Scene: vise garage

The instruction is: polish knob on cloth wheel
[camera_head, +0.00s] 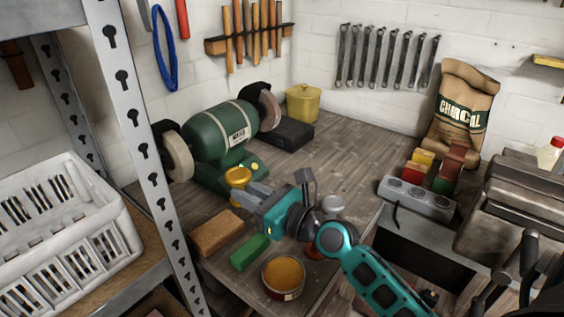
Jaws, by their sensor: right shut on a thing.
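A green bench polisher (222,131) stands at the back left of the workbench. A pale cloth wheel (179,158) is on its left end and a brownish wheel (269,108) on its right end. My right gripper (245,193) reaches in from the lower right, in front of the polisher base. It is shut on a yellow brass knob (238,175), which is to the right of the cloth wheel and apart from it. The fingers hide part of the knob. My left gripper is not in view.
A brown block (216,233), a green bar (249,253) and an open tin (283,276) lie near the bench front. A metal shelf post (146,150) and white crate (60,230) stand at left. A yellow canister (302,103) is behind. The bench middle (335,150) is clear.

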